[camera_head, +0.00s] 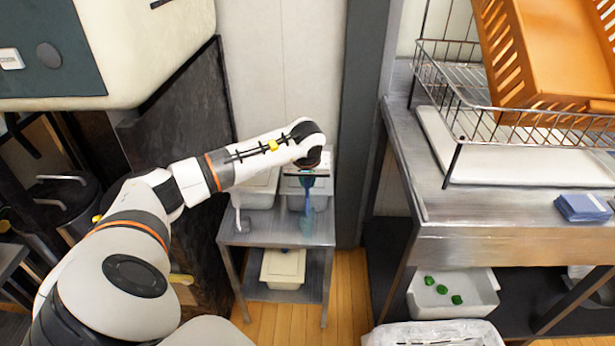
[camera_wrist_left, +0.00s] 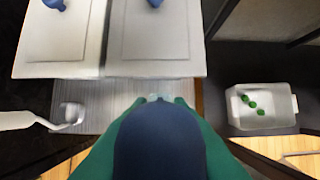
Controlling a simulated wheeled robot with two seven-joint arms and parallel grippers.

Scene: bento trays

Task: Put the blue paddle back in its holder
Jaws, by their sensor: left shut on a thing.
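My left gripper (camera_head: 308,175) is shut on the blue paddle (camera_head: 308,195), which hangs down over the right front of the small steel table (camera_head: 268,233). In the left wrist view the dark blue paddle (camera_wrist_left: 160,140) fills the bottom middle, with green shapes on both sides. A pale, see-through piece, perhaps the holder (camera_head: 306,225), shows just below the paddle in the head view. I cannot tell whether the paddle is inside it or above it. A white paddle (camera_head: 238,212) stands to the left, its lower end in a small clear cup. My right gripper is not in view.
Lidded white bins (camera_wrist_left: 152,30) stand close behind the paddle on the table. Another lidded bin (camera_head: 284,268) is on the lower shelf. A grey post (camera_head: 360,120) and a steel counter (camera_head: 440,215) stand to the right, with a bin (camera_head: 452,290) of green pieces below.

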